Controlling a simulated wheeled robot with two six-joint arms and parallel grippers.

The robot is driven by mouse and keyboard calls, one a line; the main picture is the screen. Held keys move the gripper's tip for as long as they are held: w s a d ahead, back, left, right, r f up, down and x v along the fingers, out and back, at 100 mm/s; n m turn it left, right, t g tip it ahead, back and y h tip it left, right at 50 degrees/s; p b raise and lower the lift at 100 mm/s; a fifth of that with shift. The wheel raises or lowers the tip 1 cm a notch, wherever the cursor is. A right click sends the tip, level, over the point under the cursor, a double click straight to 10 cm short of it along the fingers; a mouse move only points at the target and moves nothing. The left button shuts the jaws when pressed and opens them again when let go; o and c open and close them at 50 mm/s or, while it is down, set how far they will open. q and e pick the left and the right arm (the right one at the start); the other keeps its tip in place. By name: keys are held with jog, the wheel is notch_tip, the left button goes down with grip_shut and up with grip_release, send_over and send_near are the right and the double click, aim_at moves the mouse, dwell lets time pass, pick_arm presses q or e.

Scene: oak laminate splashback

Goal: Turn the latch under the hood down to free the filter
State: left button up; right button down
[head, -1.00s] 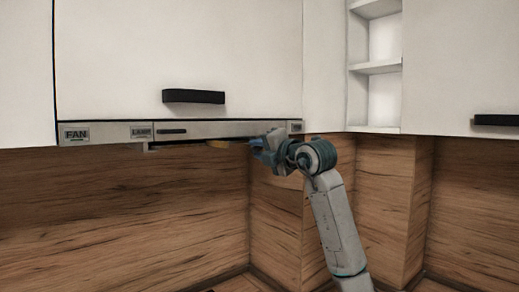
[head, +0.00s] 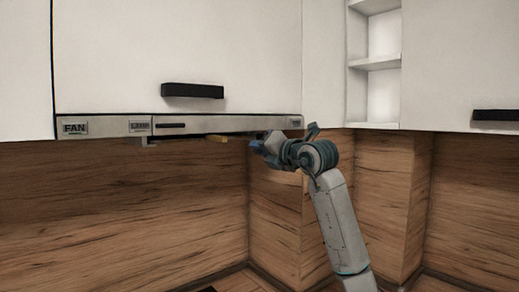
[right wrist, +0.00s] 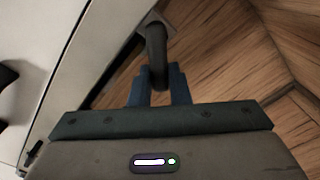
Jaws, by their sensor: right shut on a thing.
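The hood (head: 225,126) is a thin grey metal strip under the white cabinet. The latch (right wrist: 156,45) is a dark, bent bar coming from a mount beneath the hood in the right wrist view. My right gripper (right wrist: 160,78) has its two blue fingers shut on the latch's free end. In the head view my right gripper (head: 262,145) is just below the right part of the hood's lower edge, and the latch cannot be made out there. My left gripper is not in view.
White cabinet doors with black handles (head: 193,91) are above the hood. Open shelves (head: 376,64) are at the right. The oak splashback (head: 120,200) is behind, with a corner and a boxed-out section near my right arm. The space below the hood at left is clear.

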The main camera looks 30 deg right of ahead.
jog(key=shift+w+d+f+n, duration=0.15)
jog(key=shift+d+n, duration=0.3)
jog(key=shift+n, duration=1)
jog(key=shift+s+d+f+n, duration=0.15)
jog(key=shift+d+n, duration=0.3)
jog(key=shift+n, duration=0.95)
jog(key=shift+w+d+f+n, duration=0.1)
jog(key=shift+d+f+n, duration=0.25)
jog(key=shift+n, duration=1.1)
jog(key=shift+d+r, duration=0.1)
jog(key=c, duration=1.6)
grip_release()
jog(key=shift+c, duration=0.2)
jog(key=s+b, duration=0.5)
jog(key=s, duration=0.5)
jog(key=shift+s+d, duration=0.4)
jog(key=shift+d, duration=0.05)
